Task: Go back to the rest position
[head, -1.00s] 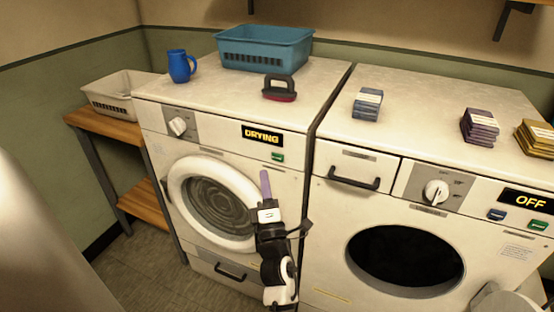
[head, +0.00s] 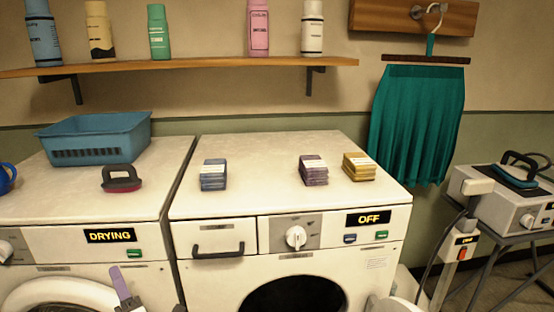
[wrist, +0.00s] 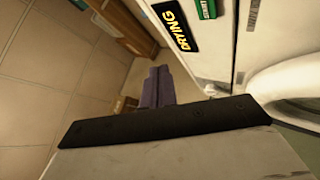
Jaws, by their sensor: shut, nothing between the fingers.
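My gripper (head: 119,280) shows at the bottom left of the head view, in front of the left machine (head: 62,271) whose panel reads DRYING. Its purple fingers are together and empty, pointing up just below the green button (head: 134,253). The rest of my arm is mostly cut off by the lower picture edge. In the wrist view the purple fingers (wrist: 158,88) lie side by side with no object between them. The DRYING display (wrist: 175,25) and green button (wrist: 207,9) show above them. I cannot tell the exact gap to the machine front.
The right machine (head: 335,200) reads OFF and has a drawer handle (head: 218,251). A blue basket (head: 95,138), a dark-handled brush (head: 121,178) and folded stacks (head: 313,170) sit on top. An iron (head: 515,175) stands at right. A shelf (head: 180,65) holds bottles.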

